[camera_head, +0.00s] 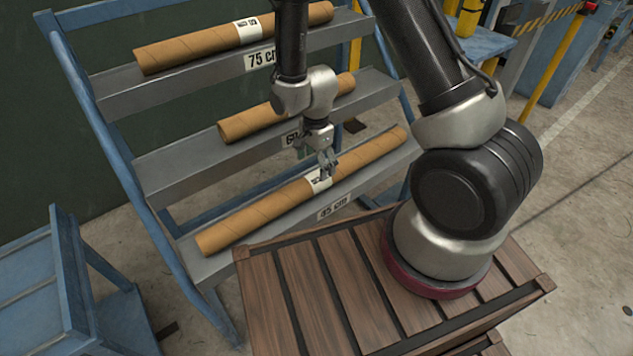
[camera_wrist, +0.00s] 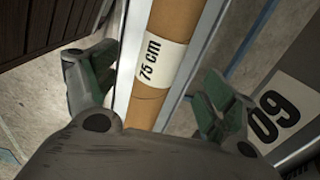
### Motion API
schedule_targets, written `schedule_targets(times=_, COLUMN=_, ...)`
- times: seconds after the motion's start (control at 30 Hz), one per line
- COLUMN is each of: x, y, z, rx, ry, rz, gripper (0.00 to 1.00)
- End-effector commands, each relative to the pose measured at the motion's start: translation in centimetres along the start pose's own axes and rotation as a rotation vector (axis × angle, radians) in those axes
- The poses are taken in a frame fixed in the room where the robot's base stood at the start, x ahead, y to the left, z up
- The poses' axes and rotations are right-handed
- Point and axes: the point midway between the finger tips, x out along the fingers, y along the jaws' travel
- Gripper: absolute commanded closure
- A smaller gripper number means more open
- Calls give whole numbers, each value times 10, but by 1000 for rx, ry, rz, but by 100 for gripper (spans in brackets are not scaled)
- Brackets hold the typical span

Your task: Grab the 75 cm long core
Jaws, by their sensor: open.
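The 75 cm core (camera_head: 252,219) is a long brown cardboard tube lying on the bottom shelf of a blue-framed rack. Its white label (camera_wrist: 149,62) reads "75 cm" in the wrist view. My gripper (camera_head: 326,164) is open just above this core, near its label. In the wrist view, the core (camera_wrist: 178,28) passes between the two spread fingers, with a gap on each side. The lower part of the core in that view is hidden behind my gripper's body.
A core (camera_head: 200,47) lies on the top shelf, whose plate (camera_head: 260,60) reads "75 cm". A shorter core (camera_head: 243,122) lies on the middle shelf, marked 60, close to my arm. A slatted wooden surface (camera_head: 308,290) stands in front; a blue frame (camera_head: 70,270) stands at left.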

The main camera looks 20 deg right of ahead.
Motion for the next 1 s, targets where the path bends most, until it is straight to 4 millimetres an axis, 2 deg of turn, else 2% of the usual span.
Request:
schedule_targets(times=0.5, x=71, y=-2, z=-4, rx=16, ry=-1, rz=6, gripper=16)
schedule_targets(times=0.63, x=81, y=-2, z=-4, rx=13, ry=-1, rz=4, gripper=16)
schedule_targets(times=0.87, x=82, y=-3, z=-4, rx=12, ry=-1, rz=4, gripper=16)
schedule_targets(times=1.0, x=82, y=-2, z=-4, rx=13, ry=-1, rz=4, gripper=38)
